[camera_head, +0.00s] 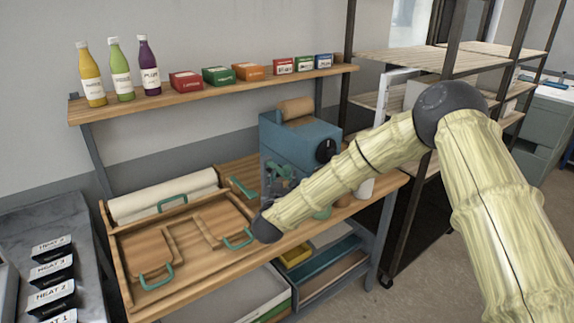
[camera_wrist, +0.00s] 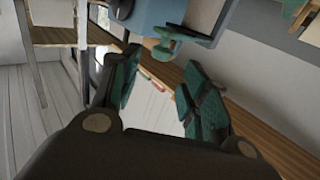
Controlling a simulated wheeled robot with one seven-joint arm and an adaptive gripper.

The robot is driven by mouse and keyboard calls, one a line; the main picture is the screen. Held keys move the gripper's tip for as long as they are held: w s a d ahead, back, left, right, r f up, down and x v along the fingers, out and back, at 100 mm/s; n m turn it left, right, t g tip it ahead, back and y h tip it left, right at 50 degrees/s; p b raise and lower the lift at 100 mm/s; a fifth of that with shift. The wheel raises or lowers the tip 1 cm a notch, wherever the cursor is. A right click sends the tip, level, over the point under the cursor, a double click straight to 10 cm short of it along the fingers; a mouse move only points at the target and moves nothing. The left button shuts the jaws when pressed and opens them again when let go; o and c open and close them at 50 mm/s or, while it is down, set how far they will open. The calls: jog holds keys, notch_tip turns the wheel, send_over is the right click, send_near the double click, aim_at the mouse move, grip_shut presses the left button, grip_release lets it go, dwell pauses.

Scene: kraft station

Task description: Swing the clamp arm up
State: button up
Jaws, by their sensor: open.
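My gripper (camera_wrist: 160,88) is open in the wrist view, with its two green-padded fingers apart and nothing seen between them. A teal clamp-like part (camera_wrist: 172,42) with a short arm shows just beyond the fingertips, by the blue machine (camera_wrist: 175,12); I see no contact. In the head view the blue machine (camera_head: 290,135), with a black knob and a tan roll on top, stands on the wooden bench. Teal parts (camera_head: 280,170) show at its front, but I cannot tell there which belong to the clamp and which to my gripper. My forearm hides the machine's lower right.
A wooden tray (camera_head: 122,262) with teal handles and a white roll (camera_head: 165,195) lie left of the machine. Bottles and small boxes line the shelf (camera_head: 225,92) above. A dark metal rack (camera_head: 400,200) stands right. Coloured bins (camera_head: 325,270) sit below the bench.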

aim_at(286, 169)
jog(key=w+p, duration=0.1)
jog(key=w, duration=0.1)
jog(key=w+p, duration=0.1)
jog(key=w, duration=0.2)
jog(key=w+d+p, duration=0.1)
jog(key=w, duration=0.2)
jog(key=shift+d, duration=0.1)
grip_shut()
